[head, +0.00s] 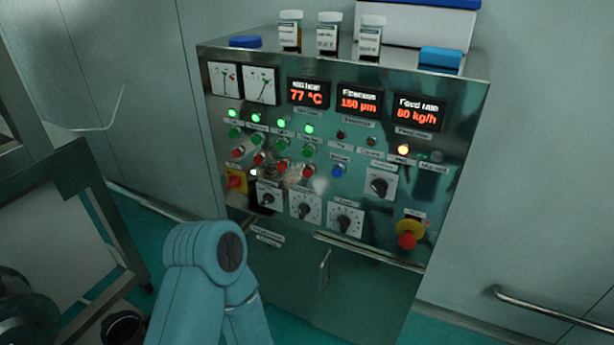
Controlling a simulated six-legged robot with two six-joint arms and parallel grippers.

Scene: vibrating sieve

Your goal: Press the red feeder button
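The steel control cabinet (370,285) stands in front of me with its panel facing me. Several red buttons sit in a row on the panel's left half, below green ones; the rightmost red button (308,171) and the leftmost red button (238,152) both show. The labels are too small to read, so I cannot tell which red button is the feeder's. An arm of mine shows at the lower left, bent at a joint in front of the cabinet's lower left. Neither gripper is in view.
A red emergency stop (407,240) on yellow sits at the panel's lower right. A red-and-yellow switch (235,180) is at the left, a blue button (338,171) near the middle. Bottles (327,35) stand on top. A metal frame (60,165) is at the left.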

